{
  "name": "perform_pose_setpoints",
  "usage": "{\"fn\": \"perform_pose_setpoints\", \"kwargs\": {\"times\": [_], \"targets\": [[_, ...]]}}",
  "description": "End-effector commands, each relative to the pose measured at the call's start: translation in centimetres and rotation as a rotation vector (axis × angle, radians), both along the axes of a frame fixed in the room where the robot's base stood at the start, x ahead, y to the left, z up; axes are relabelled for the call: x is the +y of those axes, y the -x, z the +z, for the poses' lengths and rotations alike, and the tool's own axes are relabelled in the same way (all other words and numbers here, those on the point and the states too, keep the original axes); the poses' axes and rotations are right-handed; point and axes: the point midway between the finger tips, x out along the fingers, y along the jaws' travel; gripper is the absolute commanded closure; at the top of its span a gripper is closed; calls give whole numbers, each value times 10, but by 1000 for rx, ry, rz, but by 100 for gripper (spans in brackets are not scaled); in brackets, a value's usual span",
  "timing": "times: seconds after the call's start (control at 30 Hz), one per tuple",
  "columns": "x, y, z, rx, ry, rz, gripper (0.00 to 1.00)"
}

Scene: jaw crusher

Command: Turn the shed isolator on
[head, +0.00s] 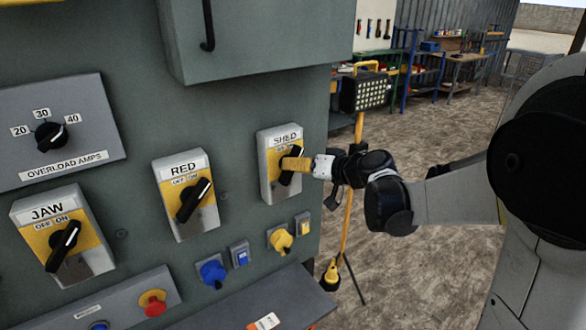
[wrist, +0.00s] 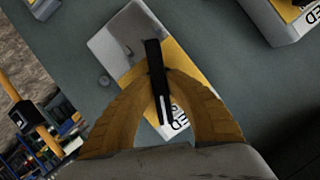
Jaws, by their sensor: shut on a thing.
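The shed isolator (head: 268,183) is a grey box with a yellow plate and a black turn handle (head: 288,178), at the right of the panel. My gripper (head: 293,165) comes from the right, and its yellow fingers are shut on the handle. In the wrist view, the fingertips (wrist: 158,80) close on both sides of the black handle (wrist: 154,52). The white-marked end of the handle points toward the label end, leaning to the ON side. My fingers partly hide the OFF/ON legend, so I cannot tell if it sits exactly at ON.
Blue (head: 213,272) and yellow (head: 281,240) plugs stick out below. A work lamp (head: 366,92) on a yellow stand is close behind my wrist.

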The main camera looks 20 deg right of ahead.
Motion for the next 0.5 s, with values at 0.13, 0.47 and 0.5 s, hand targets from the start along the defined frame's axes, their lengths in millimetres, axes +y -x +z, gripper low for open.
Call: {"fn": "perform_pose_setpoints", "kwargs": {"times": [0.13,0.47,0.5], "targets": [[-1,-1,-2,33,-102,0,100],[-1,0,-2,80,-243,-1,100],[-1,0,-2,83,-252,0,100]]}}
